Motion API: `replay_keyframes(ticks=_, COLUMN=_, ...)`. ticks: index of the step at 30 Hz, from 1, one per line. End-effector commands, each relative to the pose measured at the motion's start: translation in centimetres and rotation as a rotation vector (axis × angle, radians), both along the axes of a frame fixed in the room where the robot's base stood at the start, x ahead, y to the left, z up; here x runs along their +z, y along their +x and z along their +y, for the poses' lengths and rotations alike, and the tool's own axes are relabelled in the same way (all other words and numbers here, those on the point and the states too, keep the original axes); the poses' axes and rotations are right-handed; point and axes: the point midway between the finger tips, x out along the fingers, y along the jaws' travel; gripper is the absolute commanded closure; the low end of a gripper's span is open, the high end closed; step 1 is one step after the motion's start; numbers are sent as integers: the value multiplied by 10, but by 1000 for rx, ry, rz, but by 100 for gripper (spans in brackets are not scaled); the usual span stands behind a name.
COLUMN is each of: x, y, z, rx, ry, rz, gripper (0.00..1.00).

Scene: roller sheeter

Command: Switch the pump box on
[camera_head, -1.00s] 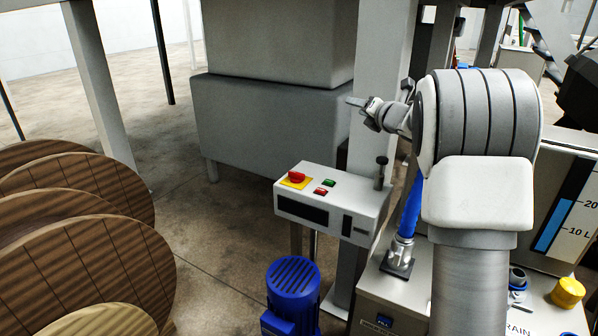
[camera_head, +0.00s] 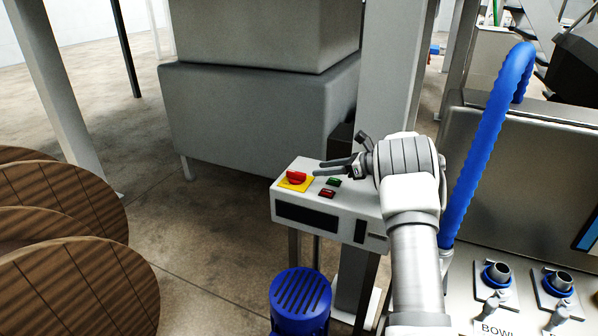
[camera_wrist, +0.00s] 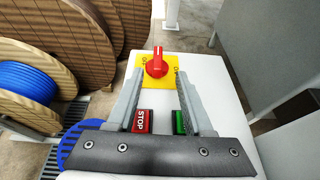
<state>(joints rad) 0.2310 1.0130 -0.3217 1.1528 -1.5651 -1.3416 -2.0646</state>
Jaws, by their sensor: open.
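The pump box (camera_head: 322,232) is a light grey box on posts, with a sloped top panel. On it are a red rotary knob (camera_head: 296,176) on a yellow plate, a green button (camera_head: 333,182) and a red button (camera_head: 327,193). My gripper (camera_head: 318,168) is open and empty over the panel, its fingers pointing toward the knob. In the wrist view the red knob (camera_wrist: 157,66) stands beyond and between the fingertips, apart from them. The red STOP button (camera_wrist: 142,121) and the green button (camera_wrist: 179,122) show between the fingers, partly covered by my gripper.
A blue motor (camera_head: 300,298) stands below the box. Wooden reels (camera_head: 75,290) stand at the left. A grey cabinet (camera_head: 255,125) is behind. A thick blue hose (camera_head: 485,140) rises right of my arm, above a panel with fittings (camera_head: 497,276).

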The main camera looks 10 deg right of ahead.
Motion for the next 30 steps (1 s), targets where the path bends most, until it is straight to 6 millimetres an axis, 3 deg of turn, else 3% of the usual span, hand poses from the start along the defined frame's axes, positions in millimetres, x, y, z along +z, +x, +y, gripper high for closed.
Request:
replay_keyframes(ticks=5, x=-11, y=-2, z=4, rx=36, ry=-13, rz=-3, gripper=49)
replay_keyframes(ticks=18, x=-35, y=30, z=51, rx=33, ry=-12, rz=-3, gripper=49)
replay_keyframes(ticks=30, x=-37, y=35, z=59, rx=32, ry=-11, rz=-3, gripper=49)
